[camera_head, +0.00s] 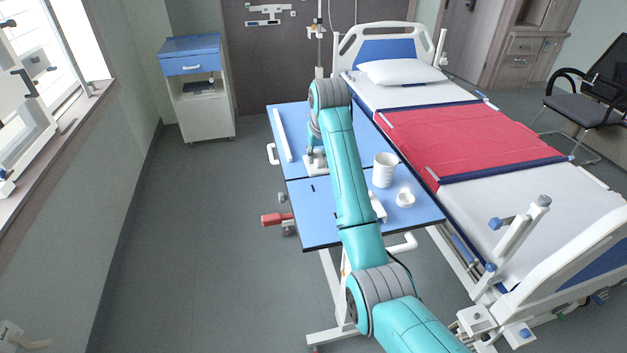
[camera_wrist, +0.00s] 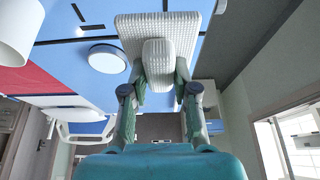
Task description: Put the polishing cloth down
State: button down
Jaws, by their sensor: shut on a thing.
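My gripper (camera_wrist: 158,84) is shut on a white, textured polishing cloth (camera_wrist: 128,24) with a raised block in its middle. The fingers close on this raised part. In the head view my gripper (camera_head: 312,146) is at the left part of the blue-topped table (camera_head: 288,202), and the cloth (camera_head: 318,170) shows as a small white patch just below it. The cloth is low over the tabletop near its left edge. I cannot tell whether it touches the surface.
A white cup (camera_head: 384,172) and a small white bowl (camera_head: 405,199) stand right of my arm. A white bar (camera_head: 282,136) lies at the left edge. A round white disc (camera_wrist: 107,58) lies beside the cloth. The bed (camera_head: 465,130) borders the table's right side.

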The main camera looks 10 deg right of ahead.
aim_at(321, 165)
notch_tip(321, 165, down, 10)
jog(key=shift+w+r, duration=0.1)
jog(key=shift+w, duration=0.05)
dwell(0.4)
jog(key=c, duration=0.9)
grip_release()
jog(key=v, duration=1.1)
jog(key=shift+r, duration=0.25)
jog(key=shift+s+r, duration=0.2)
jog(key=shift+r, duration=0.05)
